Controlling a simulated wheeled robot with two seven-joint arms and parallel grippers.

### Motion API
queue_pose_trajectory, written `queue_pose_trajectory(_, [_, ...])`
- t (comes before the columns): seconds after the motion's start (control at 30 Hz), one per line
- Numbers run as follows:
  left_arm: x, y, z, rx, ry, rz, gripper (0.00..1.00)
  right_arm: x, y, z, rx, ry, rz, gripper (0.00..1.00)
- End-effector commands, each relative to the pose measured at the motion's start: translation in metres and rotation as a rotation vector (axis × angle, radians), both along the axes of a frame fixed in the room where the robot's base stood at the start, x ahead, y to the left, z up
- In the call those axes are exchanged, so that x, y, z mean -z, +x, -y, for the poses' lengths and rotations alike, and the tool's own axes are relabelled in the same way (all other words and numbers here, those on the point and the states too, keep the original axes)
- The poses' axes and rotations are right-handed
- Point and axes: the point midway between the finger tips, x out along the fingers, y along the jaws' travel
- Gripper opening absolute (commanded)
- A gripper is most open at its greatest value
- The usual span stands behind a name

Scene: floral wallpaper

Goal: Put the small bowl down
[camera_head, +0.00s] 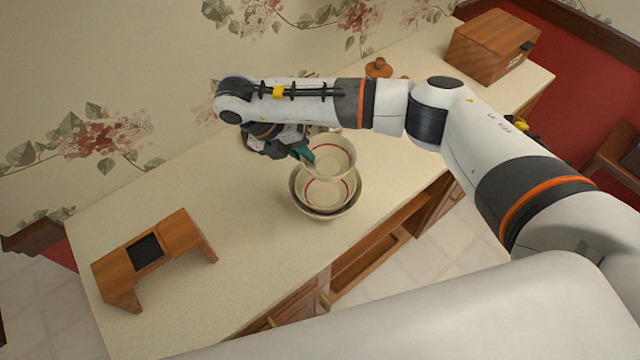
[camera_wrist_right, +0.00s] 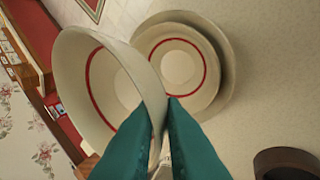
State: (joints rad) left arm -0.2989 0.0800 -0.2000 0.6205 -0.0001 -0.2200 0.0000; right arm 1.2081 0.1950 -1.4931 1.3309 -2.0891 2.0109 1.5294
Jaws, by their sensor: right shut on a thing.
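The small bowl (camera_head: 334,154), cream with a red ring inside, is held by its rim in my right gripper (camera_head: 305,155). It is tilted in the right wrist view (camera_wrist_right: 97,88), where the green fingertips (camera_wrist_right: 165,102) are shut on its rim. Below it a cream bowl with a red ring (camera_head: 325,192) sits inside a larger bowl (camera_head: 323,214) on the counter. In the head view the small bowl overlaps the far part of this stack. Whether it touches the stack cannot be told. My left gripper is out of view.
The pale counter (camera_head: 255,230) has clear room left of and in front of the bowls. A wooden stand with a dark panel (camera_head: 152,255) is at the left. A wooden box (camera_head: 492,46) and an orange-brown pot (camera_head: 378,68) are at the back right.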

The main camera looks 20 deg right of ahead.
Motion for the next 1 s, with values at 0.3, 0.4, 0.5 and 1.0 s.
queue_pose_trajectory(0.3, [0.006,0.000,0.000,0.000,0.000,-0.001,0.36,0.046,-0.001,0.000,-0.001,0.002,-0.002,0.00])
queue_pose_trajectory(0.4, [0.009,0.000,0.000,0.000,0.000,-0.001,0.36,0.062,-0.002,0.000,0.000,0.001,-0.006,0.00])
queue_pose_trajectory(0.5, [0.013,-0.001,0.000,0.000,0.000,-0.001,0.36,0.076,-0.002,-0.001,-0.001,0.002,-0.005,0.00])
queue_pose_trajectory(1.0, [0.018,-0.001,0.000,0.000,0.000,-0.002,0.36,0.088,0.000,0.000,-0.003,0.000,-0.001,0.00])
